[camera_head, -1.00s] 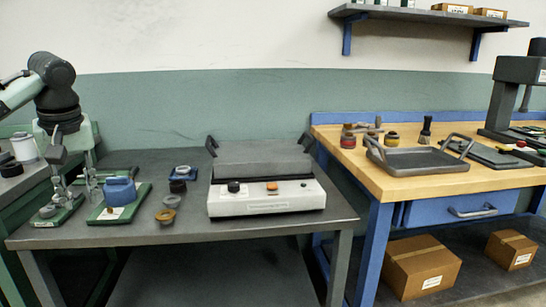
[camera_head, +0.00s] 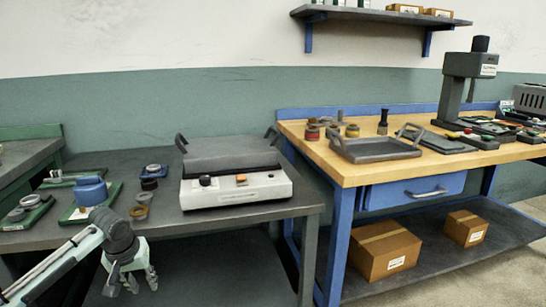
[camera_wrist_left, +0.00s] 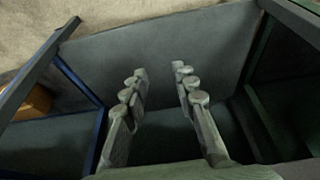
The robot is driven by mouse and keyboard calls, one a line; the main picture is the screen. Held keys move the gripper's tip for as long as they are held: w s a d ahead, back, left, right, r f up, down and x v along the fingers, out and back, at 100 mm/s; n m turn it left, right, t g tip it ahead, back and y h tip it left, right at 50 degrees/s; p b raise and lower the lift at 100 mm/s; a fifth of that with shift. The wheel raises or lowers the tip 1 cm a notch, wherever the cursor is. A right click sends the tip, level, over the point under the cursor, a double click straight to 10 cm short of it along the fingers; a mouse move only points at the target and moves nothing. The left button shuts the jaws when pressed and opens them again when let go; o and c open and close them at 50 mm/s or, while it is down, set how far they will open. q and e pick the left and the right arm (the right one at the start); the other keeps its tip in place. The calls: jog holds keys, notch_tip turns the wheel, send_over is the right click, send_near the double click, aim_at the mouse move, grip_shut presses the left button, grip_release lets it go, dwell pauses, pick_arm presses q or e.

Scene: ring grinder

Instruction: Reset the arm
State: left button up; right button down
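My left arm comes in from the lower left in the head view. Its left gripper (camera_head: 133,280) hangs low in front of the grey table's front edge, pointing down. In the left wrist view its two fingers (camera_wrist_left: 160,98) are spread apart with nothing between them, only the dark lower shelf and floor behind. My right arm and gripper do not show in either view.
The grey table (camera_head: 235,212) bears a white grinder (camera_head: 237,190), a blue block (camera_head: 91,190) on a green plate and several rings (camera_head: 141,212). A wooden bench (camera_head: 370,172) with a grey tray (camera_head: 375,150) stands to the right. Cardboard boxes (camera_head: 385,250) sit below it.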

pick_arm(q)
jog(key=s+d+f+m, duration=0.25)
jog(key=s+f, duration=0.35)
jog(key=f, duration=0.6)
jog(key=s+d+f+m, duration=0.1)
jog(key=s+d+f, duration=0.35)
jog(key=f, duration=0.75)
jog(key=s+f, duration=0.4)
jog(key=s, duration=0.3)
jog(key=s+f+m, duration=0.1)
jog(key=s+f, duration=0.3)
jog(key=s, duration=0.3)
jog(key=s+f+m+g, duration=0.1)
jog(key=s+f, duration=0.3)
jog(key=s, duration=0.2)
jog(key=shift+s+a, duration=0.4)
